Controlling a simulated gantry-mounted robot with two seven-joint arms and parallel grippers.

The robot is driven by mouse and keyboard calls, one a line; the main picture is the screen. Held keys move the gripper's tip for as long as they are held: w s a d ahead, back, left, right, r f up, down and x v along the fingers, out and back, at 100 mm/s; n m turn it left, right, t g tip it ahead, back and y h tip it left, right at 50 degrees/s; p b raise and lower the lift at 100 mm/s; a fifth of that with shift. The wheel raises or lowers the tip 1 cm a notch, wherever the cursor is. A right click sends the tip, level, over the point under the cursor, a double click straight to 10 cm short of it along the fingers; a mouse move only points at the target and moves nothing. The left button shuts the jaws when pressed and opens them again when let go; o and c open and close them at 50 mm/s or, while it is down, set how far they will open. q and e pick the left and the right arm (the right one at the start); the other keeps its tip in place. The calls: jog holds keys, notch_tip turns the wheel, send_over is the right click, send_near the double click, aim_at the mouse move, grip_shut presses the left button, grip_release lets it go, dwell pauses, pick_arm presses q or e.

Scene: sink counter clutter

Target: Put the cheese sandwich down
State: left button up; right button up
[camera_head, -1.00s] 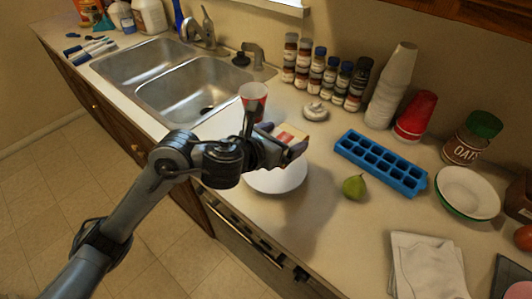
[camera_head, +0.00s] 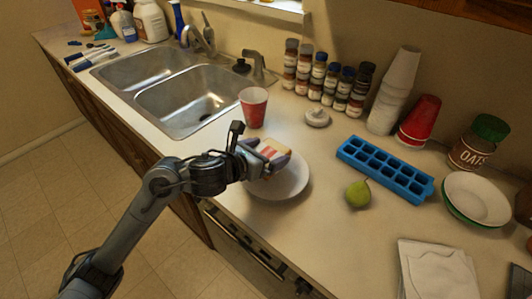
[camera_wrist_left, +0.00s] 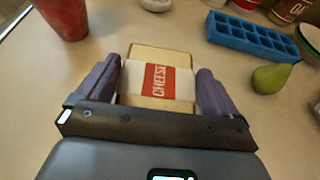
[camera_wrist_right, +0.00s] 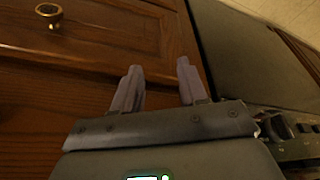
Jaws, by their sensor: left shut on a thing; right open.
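The cheese sandwich (camera_head: 266,151) is a pale packet with a red and white label that reads "CHEESE" in the left wrist view (camera_wrist_left: 158,80). My left gripper (camera_head: 268,158) is shut on it, with one purple finger on each side. In the head view it is over the white plate (camera_head: 283,187), near the plate's far left part. I cannot tell whether the sandwich touches the plate. My right gripper (camera_wrist_right: 158,80) is open and empty in the right wrist view, in front of a wooden cabinet front; it does not show in the head view.
A red cup (camera_head: 253,106) stands just behind the plate. A green pear (camera_head: 358,194) and a blue ice tray (camera_head: 384,168) lie to the right. The sink (camera_head: 190,98) is to the left.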

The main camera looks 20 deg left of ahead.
pick_arm(q)
jog(key=shift+f+b, duration=0.55)
jog(key=shift+b, duration=0.15)
jog(key=o, duration=0.8)
jog(key=shift+c, duration=0.2)
jog(key=shift+r, duration=0.15)
jog(key=shift+r+p, duration=0.2)
jog(key=shift+p, duration=0.2)
jog(key=shift+s+a+r+p, duration=0.2)
jog(key=shift+s+r+p, duration=0.15)
jog(key=shift+s+r, duration=0.15)
jog(key=shift+s+a+r+p, duration=0.15)
jog(key=shift+s+r+p, duration=0.2)
jog(key=shift+s, duration=0.15)
jog(key=p+v, duration=0.2)
jog(key=v, duration=0.7)
jog(key=shift+s, duration=0.3)
